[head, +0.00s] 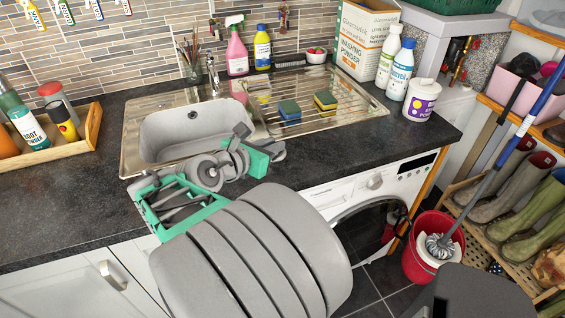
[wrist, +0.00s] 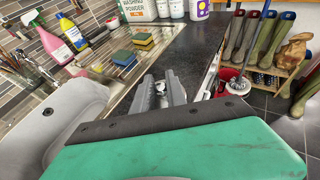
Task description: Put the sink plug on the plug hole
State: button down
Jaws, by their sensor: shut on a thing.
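The plug hole (head: 192,115) is a small dark round spot in the grey sink basin (head: 172,133). It also shows in the wrist view (wrist: 47,112), at the left. My gripper (head: 262,141) is over the worktop and drainer edge, right of the basin. In the wrist view, my gripper's fingers (wrist: 163,90) are close together around something small and grey, which I take to be the sink plug (wrist: 161,88). The fingers hide most of it, and its outline is unclear. No other plug shows on the worktop or in the basin.
Two sponges (head: 289,110) lie on the ribbed drainer (head: 330,95). A white tub (head: 421,100) stands at the right. A wooden tray (head: 70,145) of bottles is at the left. The basin is empty.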

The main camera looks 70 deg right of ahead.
jog(key=w+f+x, duration=0.1)
jog(key=w+x, duration=0.1)
jog(key=x, duration=0.9)
send_over(291, 158)
notch_tip(291, 158, down, 5)
jog(key=shift+s+r+b, duration=0.1)
jog(key=shift+s+b, duration=0.05)
jog(key=shift+b, duration=0.15)
notch_tip(291, 158, down, 3)
jog(key=shift+r, duration=0.15)
jog(key=shift+f, duration=0.35)
jog(key=c, duration=1.3)
grip_release()
jog(key=shift+c, duration=0.2)
jog(key=shift+r, duration=0.1)
